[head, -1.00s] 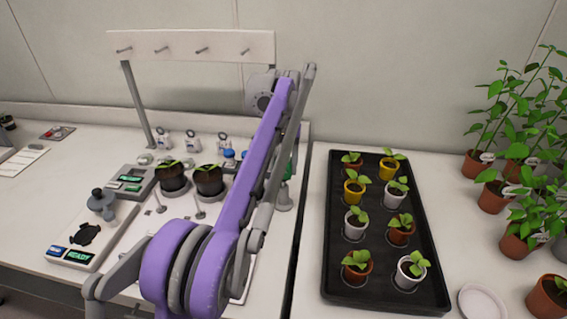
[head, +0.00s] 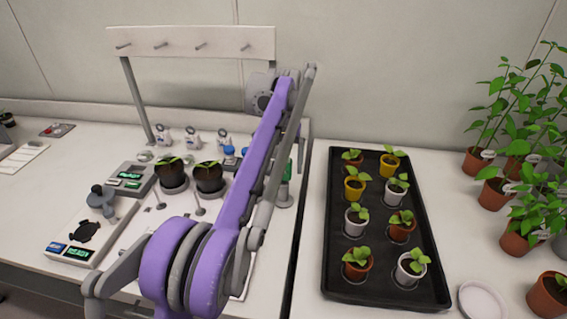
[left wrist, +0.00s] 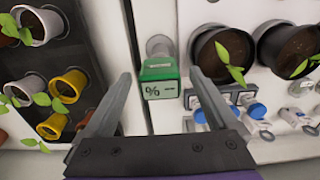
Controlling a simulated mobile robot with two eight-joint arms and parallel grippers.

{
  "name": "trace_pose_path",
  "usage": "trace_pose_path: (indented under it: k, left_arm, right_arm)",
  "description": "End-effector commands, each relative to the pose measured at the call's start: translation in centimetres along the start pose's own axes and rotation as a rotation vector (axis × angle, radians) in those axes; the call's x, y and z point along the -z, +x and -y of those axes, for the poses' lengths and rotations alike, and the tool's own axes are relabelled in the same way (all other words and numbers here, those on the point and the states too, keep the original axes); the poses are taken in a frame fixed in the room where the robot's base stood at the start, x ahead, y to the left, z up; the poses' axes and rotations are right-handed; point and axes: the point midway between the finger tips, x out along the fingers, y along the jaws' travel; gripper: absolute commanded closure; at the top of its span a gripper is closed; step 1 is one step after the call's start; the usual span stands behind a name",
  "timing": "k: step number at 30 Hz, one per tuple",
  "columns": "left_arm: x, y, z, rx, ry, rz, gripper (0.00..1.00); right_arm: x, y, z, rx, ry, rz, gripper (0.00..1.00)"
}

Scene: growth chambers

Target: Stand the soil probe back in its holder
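The soil probe (left wrist: 159,80) has a green head with a small "% -" display. It sits between the two fingertips of my left gripper (left wrist: 160,74) in the left wrist view. The fingers are spread, with a visible gap on each side of the green head. In the head view the green probe (head: 288,170) shows only in part behind my purple arm. It looks upright over a grey round-footed holder (head: 284,199); I cannot tell how deep it sits. My left gripper is hidden in the head view. My right gripper is not in view.
Two dark pots (head: 209,178) with seedlings stand left of my arm. Several small bottles (head: 192,138) line the back below a peg rail (head: 190,45). A black tray (head: 327,230) of potted seedlings lies right of the holder, across a gap between the tables.

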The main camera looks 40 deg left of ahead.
Motion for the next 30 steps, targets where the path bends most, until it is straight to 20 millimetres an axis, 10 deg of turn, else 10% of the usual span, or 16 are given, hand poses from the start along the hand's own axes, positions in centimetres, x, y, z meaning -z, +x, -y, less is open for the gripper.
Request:
trace_pose_path:
  k: [11, 30]
  left_arm:
    - [0.0, -1.0, 0.0, 0.0, 0.0, 0.0, 0.08]
    - [0.0, -10.8, 0.0, 0.0, 0.0, -0.001, 0.08]
  right_arm:
    - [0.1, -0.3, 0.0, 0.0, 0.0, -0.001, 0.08]
    - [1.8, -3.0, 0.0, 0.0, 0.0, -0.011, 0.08]
